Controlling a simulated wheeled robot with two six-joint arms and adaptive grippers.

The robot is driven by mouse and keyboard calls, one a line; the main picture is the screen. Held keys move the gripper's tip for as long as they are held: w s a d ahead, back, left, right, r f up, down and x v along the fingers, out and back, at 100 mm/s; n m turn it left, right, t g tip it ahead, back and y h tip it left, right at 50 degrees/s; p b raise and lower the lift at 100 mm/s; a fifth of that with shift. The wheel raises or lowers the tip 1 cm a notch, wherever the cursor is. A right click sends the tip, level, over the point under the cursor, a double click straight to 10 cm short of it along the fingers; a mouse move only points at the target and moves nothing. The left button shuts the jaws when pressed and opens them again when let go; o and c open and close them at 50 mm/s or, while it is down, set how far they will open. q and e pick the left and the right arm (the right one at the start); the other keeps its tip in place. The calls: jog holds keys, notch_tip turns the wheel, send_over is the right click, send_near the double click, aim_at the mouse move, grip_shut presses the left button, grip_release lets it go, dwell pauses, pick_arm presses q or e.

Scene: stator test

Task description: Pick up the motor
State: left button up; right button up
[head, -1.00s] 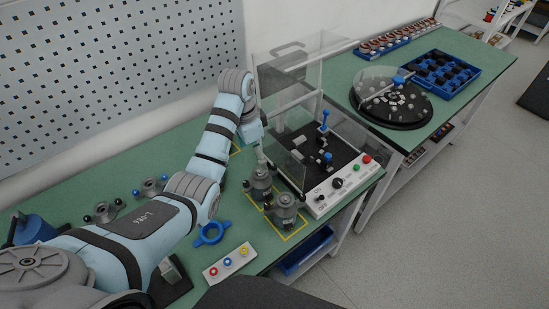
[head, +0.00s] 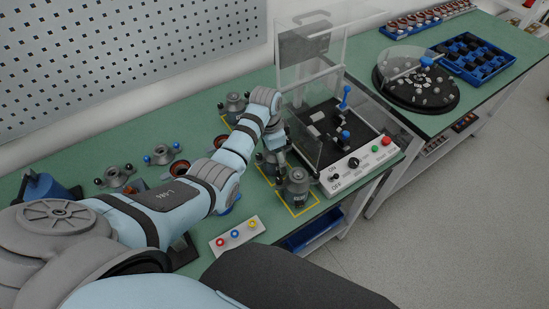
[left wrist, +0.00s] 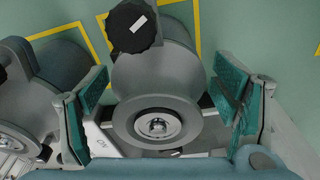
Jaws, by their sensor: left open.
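Grey motors stand upright on the green bench. One motor (head: 296,188) is at the yellow outline near the bench's front edge, and one motor (head: 236,108) is farther back, behind my left arm. My left gripper (head: 274,150) is low over the motors, partly hidden by its wrist. In the left wrist view the gripper (left wrist: 163,88) is open, its teal pads on either side of a motor (left wrist: 155,75) with a black knob, with gaps beside it. A second motor (left wrist: 55,85) stands outside the left finger. My right gripper is out of view.
The test box (head: 357,162) with a clear cover stands just right of the gripper. A button box (head: 237,235) is near the front edge. Small grey parts (head: 162,154) lie left of the arm. A round turntable (head: 418,95) and blue tray (head: 478,60) are farther right.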

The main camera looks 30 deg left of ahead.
pick_arm(q)
jog(key=shift+s+r, duration=0.1)
jog(key=shift+c, duration=1.2)
grip_shut()
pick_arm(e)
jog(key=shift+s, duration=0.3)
pick_arm(q)
jog(key=shift+r, duration=0.15)
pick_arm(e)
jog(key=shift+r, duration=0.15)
